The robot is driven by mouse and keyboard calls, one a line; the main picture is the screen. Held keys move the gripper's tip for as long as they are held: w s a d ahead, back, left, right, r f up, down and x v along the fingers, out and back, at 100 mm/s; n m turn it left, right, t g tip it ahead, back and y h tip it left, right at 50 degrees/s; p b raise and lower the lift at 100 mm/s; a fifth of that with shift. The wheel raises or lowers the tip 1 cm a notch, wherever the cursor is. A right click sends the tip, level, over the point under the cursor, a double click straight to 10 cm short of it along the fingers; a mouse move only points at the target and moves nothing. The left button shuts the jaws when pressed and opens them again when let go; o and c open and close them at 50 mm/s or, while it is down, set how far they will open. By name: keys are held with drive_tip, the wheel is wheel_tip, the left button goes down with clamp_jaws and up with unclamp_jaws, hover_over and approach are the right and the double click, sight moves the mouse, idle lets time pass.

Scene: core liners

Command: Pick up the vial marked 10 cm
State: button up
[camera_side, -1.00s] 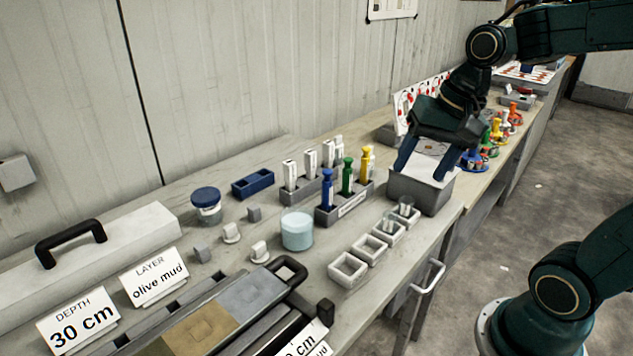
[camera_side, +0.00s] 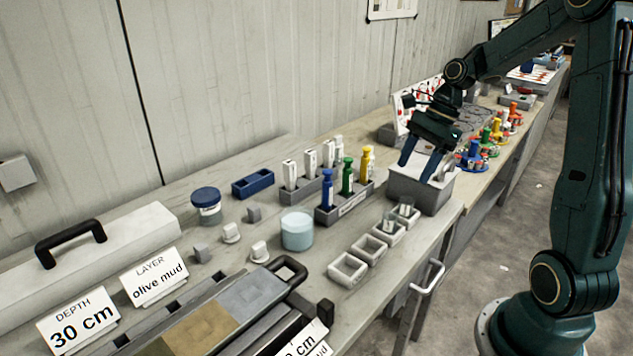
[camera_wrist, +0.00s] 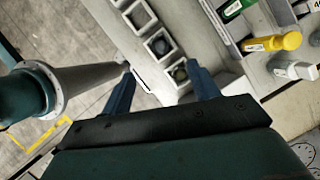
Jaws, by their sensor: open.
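Several white, upright vials stand in the grey back rack, among them a left one (camera_side: 291,175) and a middle one (camera_side: 311,161). Their markings are too small to read, so I cannot tell which is marked 10 cm. A front rack (camera_side: 325,217) holds a blue bottle (camera_side: 327,190), a green bottle (camera_side: 347,177) and a yellow bottle (camera_side: 366,163). My gripper (camera_side: 420,164) is open and empty, to the right of both racks, in front of or over a grey box (camera_side: 420,192). In the wrist view my fingers (camera_wrist: 165,83) are apart, with square cups beyond them.
Square cups (camera_side: 347,270) line the bench front; the far ones hold glass pieces. A pale blue tub (camera_side: 297,231), a blue-lidded jar (camera_side: 206,206) and a blue tray (camera_side: 252,183) stand left of the racks. Coloured items (camera_side: 476,157) stand on the right.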

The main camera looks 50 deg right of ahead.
approach(389, 226)
drive_tip(key=shift+w+f, duration=0.5)
drive_tip(key=shift+f, duration=0.2)
drive_tip(key=shift+w+f, duration=0.5)
drive_tip(key=shift+f, duration=0.25)
drive_tip(key=shift+a+f, duration=0.1)
drive_tip(key=shift+x, duration=2.45)
drive_tip(key=shift+s, duration=0.1)
drive_tip(key=shift+c, duration=0.2)
drive_tip(key=c, duration=1)
